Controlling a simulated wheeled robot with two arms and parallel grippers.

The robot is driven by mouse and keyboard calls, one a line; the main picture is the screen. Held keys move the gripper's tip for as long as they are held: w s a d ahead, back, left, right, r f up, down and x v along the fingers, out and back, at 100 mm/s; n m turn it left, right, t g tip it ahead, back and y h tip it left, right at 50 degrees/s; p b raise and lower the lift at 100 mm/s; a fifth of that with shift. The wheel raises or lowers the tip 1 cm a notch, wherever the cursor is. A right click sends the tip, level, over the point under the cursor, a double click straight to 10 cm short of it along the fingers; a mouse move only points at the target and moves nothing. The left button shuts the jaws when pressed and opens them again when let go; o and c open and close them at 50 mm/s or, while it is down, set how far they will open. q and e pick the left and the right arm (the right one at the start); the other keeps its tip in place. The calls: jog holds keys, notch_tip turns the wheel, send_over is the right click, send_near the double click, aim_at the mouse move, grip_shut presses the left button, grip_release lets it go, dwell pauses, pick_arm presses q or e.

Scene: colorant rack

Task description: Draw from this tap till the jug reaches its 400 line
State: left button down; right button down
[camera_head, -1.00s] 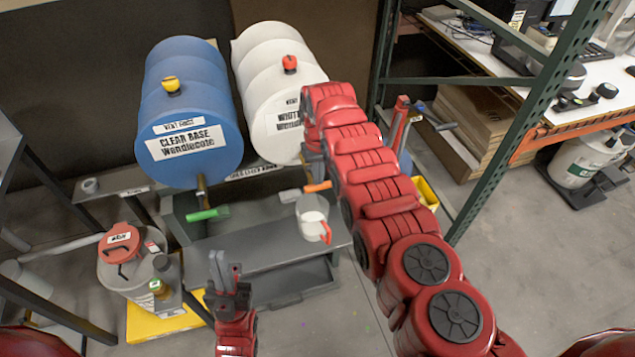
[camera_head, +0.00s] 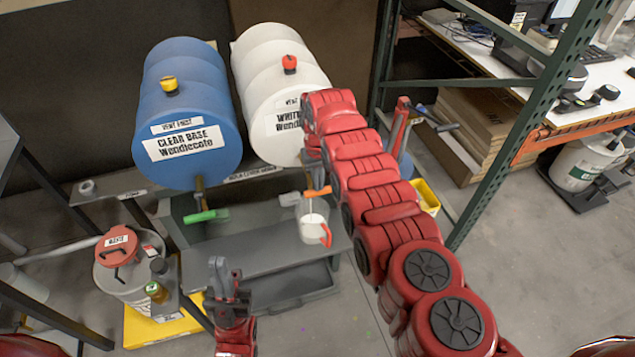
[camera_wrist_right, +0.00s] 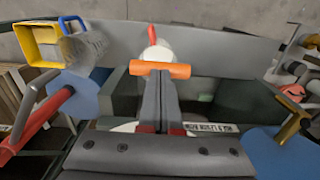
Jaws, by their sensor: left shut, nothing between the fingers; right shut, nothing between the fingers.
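A clear jug (camera_head: 313,228) with a red-orange handle stands below the white drum (camera_head: 280,95) at the front of the grey stand. White liquid shows in its lower part; its lines are too small to read. The orange tap lever (camera_head: 318,192) is just above the jug. In the right wrist view the lever (camera_wrist_right: 160,70) lies crosswise at the tips of my right gripper (camera_wrist_right: 152,82), which is shut; I cannot tell if they touch. The jug (camera_wrist_right: 154,52) shows partly beyond it. My left gripper (camera_head: 221,266) is shut and empty, left of the jug.
A blue drum (camera_head: 187,110) with a green tap lever (camera_head: 207,215) stands to the left. A waste bin (camera_head: 124,277) is at the lower left. A green rack post (camera_head: 520,125) stands right of my right arm. The floor in front is clear.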

dwell(0.4)
notch_tip(320, 180, up, 4)
jog(key=p, duration=0.3)
jog(key=shift+f, duration=0.15)
jog(key=shift+f, duration=0.1)
jog(key=shift+r+p, duration=0.35)
jog(key=shift+p, duration=0.15)
notch_tip(320, 180, up, 4)
jog(key=p, duration=0.2)
jog(key=shift+r+p, duration=0.15)
jog(key=shift+p, duration=0.2)
dwell(0.3)
